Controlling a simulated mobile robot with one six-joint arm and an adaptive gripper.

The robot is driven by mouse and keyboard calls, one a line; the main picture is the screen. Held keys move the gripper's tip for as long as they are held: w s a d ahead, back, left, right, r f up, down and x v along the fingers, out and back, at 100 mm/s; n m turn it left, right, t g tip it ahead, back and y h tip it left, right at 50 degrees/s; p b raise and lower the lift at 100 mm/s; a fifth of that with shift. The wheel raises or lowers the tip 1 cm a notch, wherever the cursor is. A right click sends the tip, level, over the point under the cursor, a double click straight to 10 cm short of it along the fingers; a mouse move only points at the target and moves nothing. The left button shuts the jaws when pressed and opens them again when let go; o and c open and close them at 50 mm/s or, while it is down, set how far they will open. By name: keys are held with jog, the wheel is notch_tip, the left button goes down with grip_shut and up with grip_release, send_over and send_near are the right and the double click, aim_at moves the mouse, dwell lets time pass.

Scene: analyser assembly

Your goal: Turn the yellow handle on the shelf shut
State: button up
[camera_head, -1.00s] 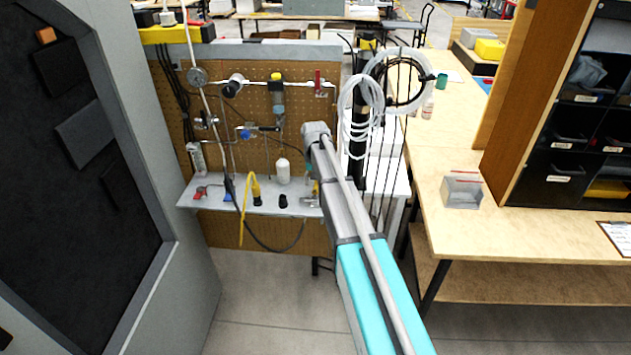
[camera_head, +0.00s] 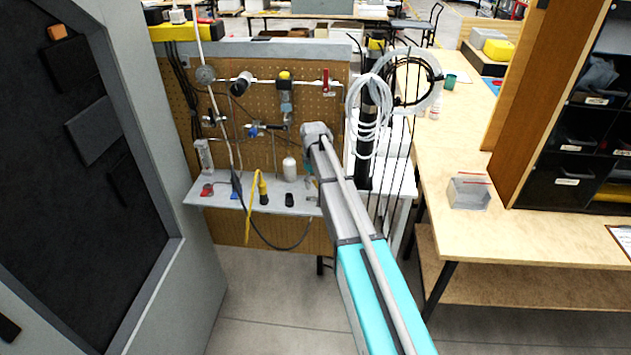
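A grey shelf (camera_head: 226,196) juts out from the lower part of a pegboard. An upright yellow piece with a dark base (camera_head: 263,187) stands on it, and a yellow strap or cord (camera_head: 250,222) hangs over the front edge beside it. I take the upright piece to be the yellow handle; its exact turn is too small to tell. My arm reaches from the lower right to the shelf's right end, and its far joint is in front of the board. My gripper is hidden behind the arm, so its fingers do not show.
On the shelf are a red-handled fitting (camera_head: 206,189), a white bottle (camera_head: 290,168) and black knobs. Pipes and valves cover the pegboard (camera_head: 262,150). Coiled tubing (camera_head: 368,110) hangs right of my arm. A grey cabinet stands left and a wooden bench (camera_head: 450,150) right.

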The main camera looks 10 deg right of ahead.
jog(key=shift+a+r+n+p, duration=0.1)
jog(key=shift+r+n+p, duration=0.2)
jog(key=shift+r+p, duration=0.1)
notch_tip(320, 180, up, 13)
jog(key=p, duration=1.3)
jog(key=s+f+m+b, duration=0.6)
jog(key=s+f+b, duration=1.9)
jog(key=s, duration=0.2)
jog(key=shift+s, duration=0.25)
dwell(0.4)
jog(key=shift+s, duration=1.1)
